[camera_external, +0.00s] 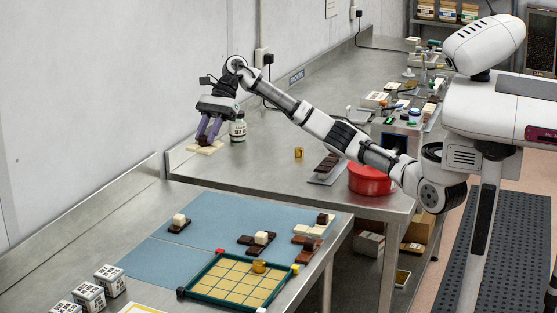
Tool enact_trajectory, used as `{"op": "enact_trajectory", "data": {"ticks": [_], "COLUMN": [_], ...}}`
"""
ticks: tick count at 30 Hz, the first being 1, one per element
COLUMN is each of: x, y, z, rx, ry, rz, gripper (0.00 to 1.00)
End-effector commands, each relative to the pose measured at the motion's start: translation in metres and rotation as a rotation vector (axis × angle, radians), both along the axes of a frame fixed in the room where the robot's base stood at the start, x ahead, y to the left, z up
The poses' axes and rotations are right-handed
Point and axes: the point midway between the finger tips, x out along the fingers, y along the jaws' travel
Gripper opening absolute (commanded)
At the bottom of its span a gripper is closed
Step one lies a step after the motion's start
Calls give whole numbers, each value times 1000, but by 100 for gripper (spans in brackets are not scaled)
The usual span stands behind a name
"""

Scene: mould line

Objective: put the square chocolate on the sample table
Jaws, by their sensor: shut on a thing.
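My gripper (205,135) points down at the left end of the steel table at the back. Its purple fingers are shut on a small dark brown chocolate piece (203,141). Right beneath it is a flat cream slab (213,149); I cannot tell whether the piece touches it. Fingers and distance hide the piece's exact shape. Other dark and cream chocolate pieces lie on the blue mat (215,207) on the nearer table: one stack (178,224) at left, one (258,242) in the middle, and a group (311,230) at right.
A green-framed grid tray (225,288) holds a gold ring-like piece (259,266). White printed cubes (109,280) stand at front left. A white jar (238,130) stands close right of my gripper. A red round tin (370,180) and dark bars (328,165) are farther right. The wall is close behind.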

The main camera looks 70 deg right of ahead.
Motion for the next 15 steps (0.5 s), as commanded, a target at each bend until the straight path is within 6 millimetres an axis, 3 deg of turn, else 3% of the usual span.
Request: {"op": "enact_trajectory", "data": {"ticks": [1, 6, 9, 15], "x": [-12, -49, -66, -81], "y": [27, 87, 109, 126], "z": [3, 10, 13, 16], "rx": [-1, 0, 0, 1], "ry": [-2, -1, -1, -1], "rz": [86, 321, 417, 500], "gripper": [1, 1, 1, 1]}}
